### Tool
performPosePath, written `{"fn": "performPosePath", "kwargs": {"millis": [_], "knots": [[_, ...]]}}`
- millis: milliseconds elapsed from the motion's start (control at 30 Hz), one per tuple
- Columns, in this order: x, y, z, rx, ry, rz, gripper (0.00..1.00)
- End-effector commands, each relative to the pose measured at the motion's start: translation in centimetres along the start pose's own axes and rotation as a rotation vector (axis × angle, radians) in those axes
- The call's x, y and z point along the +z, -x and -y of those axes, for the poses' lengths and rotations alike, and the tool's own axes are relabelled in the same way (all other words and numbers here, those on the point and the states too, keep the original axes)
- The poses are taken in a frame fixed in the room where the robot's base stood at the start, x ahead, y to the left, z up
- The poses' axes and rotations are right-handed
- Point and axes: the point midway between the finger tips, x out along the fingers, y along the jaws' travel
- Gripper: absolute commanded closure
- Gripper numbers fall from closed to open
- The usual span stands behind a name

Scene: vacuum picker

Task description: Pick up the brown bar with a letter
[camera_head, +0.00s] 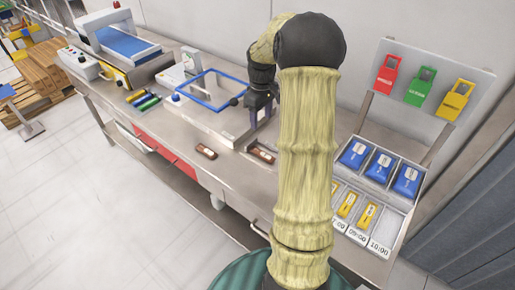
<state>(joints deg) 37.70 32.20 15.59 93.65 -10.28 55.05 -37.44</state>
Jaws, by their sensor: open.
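Two small brown bars lie on the grey metal bench. One brown bar (207,152) is left of centre near the bench's front edge, in the open, with a small pale mark on it. Another brown bar (262,155) lies to its right, close to my arm. The marks are too small to read, so I cannot tell which bar has a letter. My gripper (254,112) is dark, open and appears empty. It is above the bench behind the bars, beside the blue frame (212,72), apart from both bars. My arm hides part of the bench on the right.
A machine with the blue frame stands behind the bars. Green, blue and yellow pens (143,100) lie to the left. A tray rack (399,196) with blue packs and yellow bars is right of my arm. Red, green and yellow holders (420,86) hang behind it.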

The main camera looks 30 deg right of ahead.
Motion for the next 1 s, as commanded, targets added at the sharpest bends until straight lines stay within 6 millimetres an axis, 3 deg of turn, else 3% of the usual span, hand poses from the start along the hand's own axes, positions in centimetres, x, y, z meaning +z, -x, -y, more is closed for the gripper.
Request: {"fn": "performPosePath", "kwargs": {"millis": [167,567,1000], "knots": [[0.6,0.1,-1.8,-0.008,0.004,0.005,0.45],[0.7,-0.3,-1.9,-0.01,0.002,0.006,0.45],[0.8,-7.1,-1.8,-0.012,0.003,0.007,0.45]]}}
